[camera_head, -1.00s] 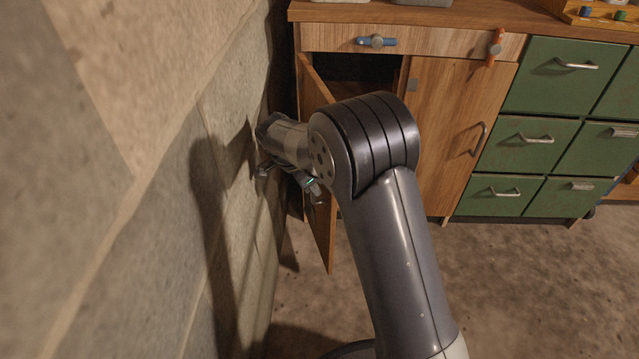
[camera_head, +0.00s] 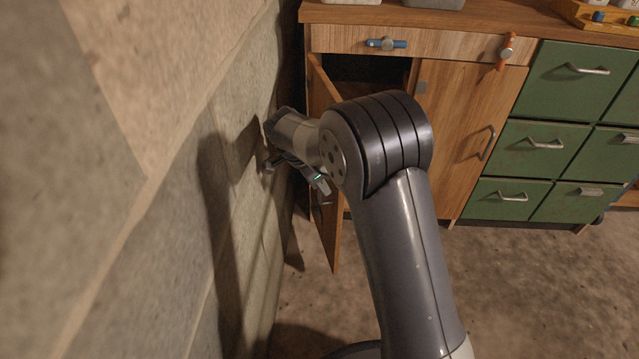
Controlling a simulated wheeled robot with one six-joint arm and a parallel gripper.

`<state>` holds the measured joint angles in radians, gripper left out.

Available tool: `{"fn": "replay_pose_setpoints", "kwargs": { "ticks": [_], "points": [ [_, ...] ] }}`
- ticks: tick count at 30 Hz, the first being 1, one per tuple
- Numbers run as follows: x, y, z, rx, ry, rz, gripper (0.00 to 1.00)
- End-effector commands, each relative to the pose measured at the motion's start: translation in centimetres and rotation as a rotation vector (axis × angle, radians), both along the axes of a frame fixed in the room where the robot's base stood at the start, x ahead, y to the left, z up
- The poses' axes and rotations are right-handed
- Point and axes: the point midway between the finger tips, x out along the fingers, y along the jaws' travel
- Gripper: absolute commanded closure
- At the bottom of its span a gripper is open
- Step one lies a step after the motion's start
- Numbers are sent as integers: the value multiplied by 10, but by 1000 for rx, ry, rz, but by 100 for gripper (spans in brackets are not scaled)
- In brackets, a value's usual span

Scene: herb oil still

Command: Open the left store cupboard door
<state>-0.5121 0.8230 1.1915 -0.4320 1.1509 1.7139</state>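The left store cupboard door (camera_head: 327,231) is a wooden panel that stands swung open, seen almost edge-on near the stone wall. Behind it the dark inside of the cupboard (camera_head: 365,70) shows at the top. My gripper (camera_head: 298,180) is at the left face of the door, between the door and the wall. My arm hides much of the door and opening. Whether the fingers touch the door or its handle, and whether they are open or shut, I cannot make out.
The stone wall (camera_head: 130,180) runs close along the left of my arm. The right cupboard door (camera_head: 460,120) is shut, with a metal handle. Green drawers (camera_head: 575,80) stand further right. Blue and orange-red latches (camera_head: 387,44) (camera_head: 506,50) sit above. The floor (camera_head: 540,290) at right is clear.

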Motion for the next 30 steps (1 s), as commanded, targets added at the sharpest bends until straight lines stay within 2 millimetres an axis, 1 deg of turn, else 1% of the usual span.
{"fn": "replay_pose_setpoints", "kwargs": {
  "ticks": [1, 6, 9, 12, 16, 25, 28, 30],
  "points": [
    [0, 0, 15, 2, -3, -1, 67],
    [1, 1, 50, 2, -3, 1, 67],
    [1, 0, 66, 2, -3, 0, 67],
    [0, 0, 77, 1, -2, 0, 67],
    [1, 0, 84, 1, -2, 1, 67],
    [0, 0, 84, 0, -1, 0, 67],
    [0, 0, 81, 0, -1, 0, 67],
    [0, 0, 76, 0, 0, 0, 67]
  ]
}}
